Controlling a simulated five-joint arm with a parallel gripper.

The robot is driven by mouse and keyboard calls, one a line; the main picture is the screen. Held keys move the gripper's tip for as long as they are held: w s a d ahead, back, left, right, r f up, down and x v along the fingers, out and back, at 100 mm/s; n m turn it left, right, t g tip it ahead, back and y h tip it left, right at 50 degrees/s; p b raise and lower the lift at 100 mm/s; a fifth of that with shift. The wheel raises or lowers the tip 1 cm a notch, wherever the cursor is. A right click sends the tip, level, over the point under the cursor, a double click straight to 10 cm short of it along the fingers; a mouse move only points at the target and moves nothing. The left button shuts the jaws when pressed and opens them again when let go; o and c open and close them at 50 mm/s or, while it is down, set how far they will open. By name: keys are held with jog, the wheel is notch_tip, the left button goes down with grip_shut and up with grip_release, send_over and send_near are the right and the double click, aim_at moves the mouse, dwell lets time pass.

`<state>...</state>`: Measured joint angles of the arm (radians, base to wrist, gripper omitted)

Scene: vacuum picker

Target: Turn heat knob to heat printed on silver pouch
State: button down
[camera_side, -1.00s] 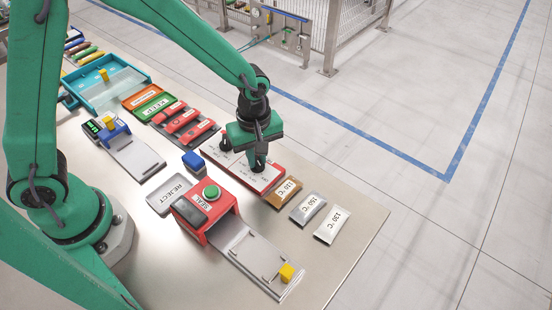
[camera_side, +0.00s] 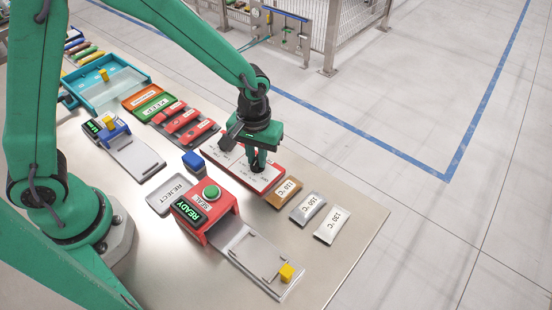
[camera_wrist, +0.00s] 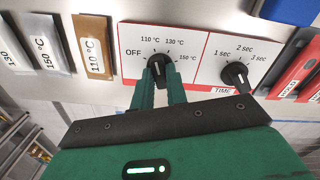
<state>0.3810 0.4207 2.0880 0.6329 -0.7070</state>
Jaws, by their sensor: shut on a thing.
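The heat knob (camera_wrist: 158,65) is a black dial on a white panel with a red border, marked OFF, 110 °C, 130 °C and 150 °C. My gripper (camera_wrist: 160,80) is shut on it, one finger on each side. Its pointer is hard to make out between the fingers. In the side view my gripper (camera_side: 256,168) is down at the panel and hides the knob. A silver pouch (camera_wrist: 47,44) reads 150 °C; it also shows in the side view (camera_side: 308,208). A paler pouch (camera_side: 331,225) reads 130 °C, and a brown pouch (camera_side: 285,192) reads 110 °C.
A TIME knob (camera_wrist: 236,74) sits beside the heat knob, on the same panel. The red sealer (camera_side: 205,212) has a green button and a lit READY display. A grey REJECT tray (camera_side: 170,194) and a blue block (camera_side: 194,161) stand near it.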

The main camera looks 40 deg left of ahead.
aim_at(257, 160)
jog(key=m, duration=0.4)
jog(key=shift+m, duration=0.4)
jog(key=m, duration=0.9)
jog(key=shift+m, duration=1.7)
jog(key=c, duration=1.4)
grip_release()
jog(key=shift+r, duration=0.1)
jog(key=shift+r, duration=3.85)
